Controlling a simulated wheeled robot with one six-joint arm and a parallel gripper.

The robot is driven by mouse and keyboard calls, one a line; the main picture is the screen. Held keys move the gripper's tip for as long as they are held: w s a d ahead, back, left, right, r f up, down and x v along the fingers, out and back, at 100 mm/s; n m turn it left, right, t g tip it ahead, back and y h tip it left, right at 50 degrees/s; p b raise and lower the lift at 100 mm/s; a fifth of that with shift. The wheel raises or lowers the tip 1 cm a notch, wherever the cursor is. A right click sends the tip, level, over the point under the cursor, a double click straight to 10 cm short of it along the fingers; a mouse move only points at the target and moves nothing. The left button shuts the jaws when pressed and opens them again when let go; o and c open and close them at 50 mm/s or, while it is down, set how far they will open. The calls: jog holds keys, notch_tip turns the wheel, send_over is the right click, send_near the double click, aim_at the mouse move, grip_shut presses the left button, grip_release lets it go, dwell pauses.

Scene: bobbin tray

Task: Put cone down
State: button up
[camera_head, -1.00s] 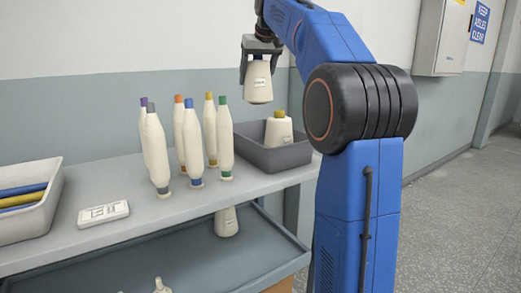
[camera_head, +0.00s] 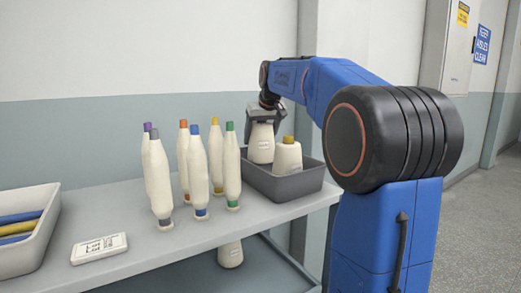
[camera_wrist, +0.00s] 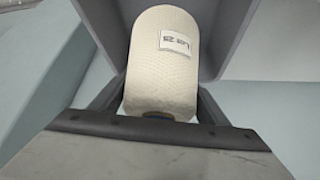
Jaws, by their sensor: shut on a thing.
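My gripper (camera_head: 262,112) is shut on the top of a cream yarn cone (camera_head: 261,145) with a small white label. The cone is upright, with its lower part behind the near wall of the grey tray (camera_head: 285,188). I cannot tell whether its base touches the tray floor. In the wrist view the same cone (camera_wrist: 163,65) stands between the fingers, with grey tray walls around its far end. A second cream cone with a yellow top (camera_head: 288,157) is in the tray, just right of the held one.
Several tall bobbins with coloured tips, such as the green-tipped one (camera_head: 231,170), stand left of the tray. A white label card (camera_head: 99,248) and a pale bin (camera_head: 28,240) with coloured rods are farther left. Another cone (camera_head: 230,254) is on the lower shelf.

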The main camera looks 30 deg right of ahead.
aim_at(266, 126)
jog(key=shift+f, duration=2)
jog(key=o, duration=1.3)
jog(key=shift+f, duration=0.1)
jog(key=v, duration=1.2)
jog(key=shift+s, duration=0.15)
